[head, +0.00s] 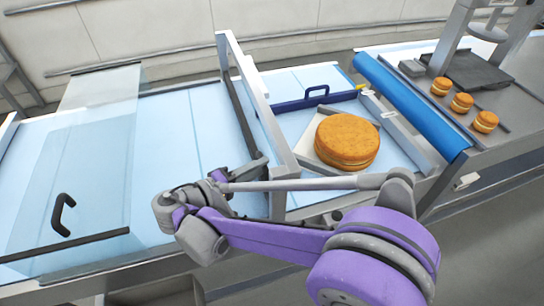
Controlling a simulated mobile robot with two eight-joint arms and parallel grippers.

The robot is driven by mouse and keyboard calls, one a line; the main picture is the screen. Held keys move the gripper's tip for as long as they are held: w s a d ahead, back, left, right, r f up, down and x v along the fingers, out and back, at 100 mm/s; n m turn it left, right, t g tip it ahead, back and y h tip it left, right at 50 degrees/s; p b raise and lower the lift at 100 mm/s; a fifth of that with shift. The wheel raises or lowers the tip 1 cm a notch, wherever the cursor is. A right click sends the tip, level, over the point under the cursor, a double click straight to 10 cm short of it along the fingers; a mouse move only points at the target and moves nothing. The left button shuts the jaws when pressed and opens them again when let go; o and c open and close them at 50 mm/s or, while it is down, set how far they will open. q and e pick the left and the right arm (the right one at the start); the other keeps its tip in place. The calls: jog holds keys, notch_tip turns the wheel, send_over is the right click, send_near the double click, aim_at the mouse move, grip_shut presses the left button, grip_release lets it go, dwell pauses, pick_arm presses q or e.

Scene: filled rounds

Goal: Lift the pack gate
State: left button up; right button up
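A pale upright frame (262,110) crosses the light blue conveyor, with a dark bar (240,118) along its inner left side. This looks like the pack gate, and the bar sits low, close to the belt. My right gripper (256,170) reaches in from the lower right, its dark fingers at the near end of the dark bar. I cannot tell whether they touch the bar or how far apart they are. My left gripper is out of view.
A large round filled cake (346,140) sits on a pale board right of the frame. A navy bar with a handle (317,94) lies behind it. A clear panel with a black handle (63,214) is at left. A blue roller (410,104) and small rounds (462,102) are at right.

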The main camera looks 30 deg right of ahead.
jog(key=x, duration=0.5)
grip_shut()
dwell(1.4)
